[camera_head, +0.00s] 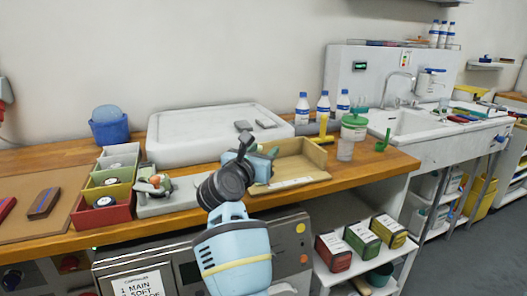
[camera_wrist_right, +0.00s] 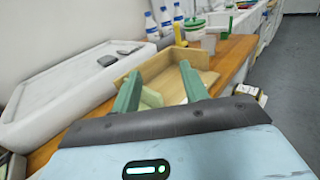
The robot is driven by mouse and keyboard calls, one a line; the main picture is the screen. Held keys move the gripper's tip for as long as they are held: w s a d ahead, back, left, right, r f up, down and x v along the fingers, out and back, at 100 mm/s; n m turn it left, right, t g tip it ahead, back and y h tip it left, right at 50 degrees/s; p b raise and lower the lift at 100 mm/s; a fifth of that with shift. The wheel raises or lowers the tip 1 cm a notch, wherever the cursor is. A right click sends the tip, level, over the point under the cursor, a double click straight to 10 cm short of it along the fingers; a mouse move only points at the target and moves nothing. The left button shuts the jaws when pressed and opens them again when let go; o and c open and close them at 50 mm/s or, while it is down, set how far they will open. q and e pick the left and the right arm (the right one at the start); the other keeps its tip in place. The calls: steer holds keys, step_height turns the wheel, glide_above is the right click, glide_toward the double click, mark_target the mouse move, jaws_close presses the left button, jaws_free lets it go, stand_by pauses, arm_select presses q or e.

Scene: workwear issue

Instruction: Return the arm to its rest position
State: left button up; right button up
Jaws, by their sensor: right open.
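My right arm reaches up from the bottom of the head view. Its gripper (camera_head: 262,158) is above the wooden bench at the left end of a shallow wooden tray (camera_head: 318,154). In the right wrist view its two green fingers (camera_wrist_right: 160,88) are spread apart, with the tray (camera_wrist_right: 200,60) beyond them. A pale green patch shows near the left finger; I cannot tell what it is. Nothing is clearly held. My left gripper is not in view.
A large white slab-like box (camera_head: 185,135) lies behind the gripper. White bottles (camera_head: 323,105) and a green-lidded jar (camera_head: 354,126) stand right, before the sink (camera_head: 410,122). Coloured boxes (camera_head: 361,240) sit on a lower shelf.

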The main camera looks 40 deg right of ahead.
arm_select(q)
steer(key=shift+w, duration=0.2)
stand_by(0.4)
arm_select(e)
steer(key=s+a+f+n+t+y+p, duration=0.55)
steer(key=s+f+n, duration=0.4)
steer(key=n, duration=0.75)
steer(key=s+a+f+n+t+y+p, duration=0.3)
steer(key=s+a+f+n+y, duration=0.6)
steer(key=n, duration=0.9)
arm_select(q)
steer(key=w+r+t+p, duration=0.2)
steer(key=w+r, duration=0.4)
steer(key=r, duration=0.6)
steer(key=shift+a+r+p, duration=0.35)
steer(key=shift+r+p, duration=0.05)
steer(key=shift+p, duration=0.05)
arm_select(e)
steer(key=s+a+f+n+g+y, duration=0.1)
steer(key=s+f+n+g, duration=0.3)
steer(key=s, duration=1)
steer(key=s+a+f+n+g+y, duration=0.2)
steer(key=s+f+n+g, duration=0.3)
steer(key=s+f+n, duration=0.5)
steer(key=s+f, duration=0.3)
steer(key=s, duration=0.2)
steer(key=shift+n, duration=0.4)
